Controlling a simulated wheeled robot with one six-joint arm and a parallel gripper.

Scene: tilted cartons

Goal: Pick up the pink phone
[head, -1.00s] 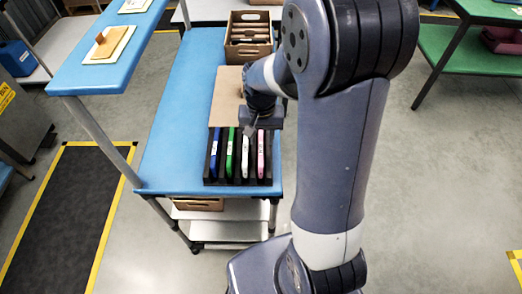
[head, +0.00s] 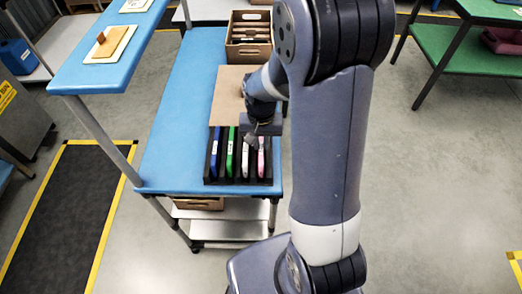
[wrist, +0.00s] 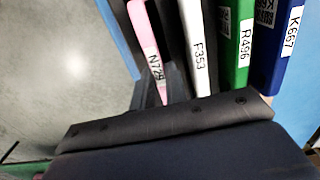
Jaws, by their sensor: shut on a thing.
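The pink phone (head: 261,165) stands in the rightmost slot of a black rack (head: 238,181) on the blue table. In the wrist view, the pink phone (wrist: 146,42) is at the left and bears the label N729. My gripper (head: 258,143) reaches down over the rack at the phone's upper end. In the wrist view, the dark fingers of my gripper (wrist: 158,92) lie on both sides of the phone's near end and are shut on it. The gripper body hides part of the phone.
A white phone (wrist: 198,45), a green phone (wrist: 236,40) and a blue phone (wrist: 280,45) stand in neighbouring slots, the white one close beside my fingers. A tan board (head: 226,95) lies behind the rack, and a brown carton (head: 249,35) stands farther back. The table's left side is clear.

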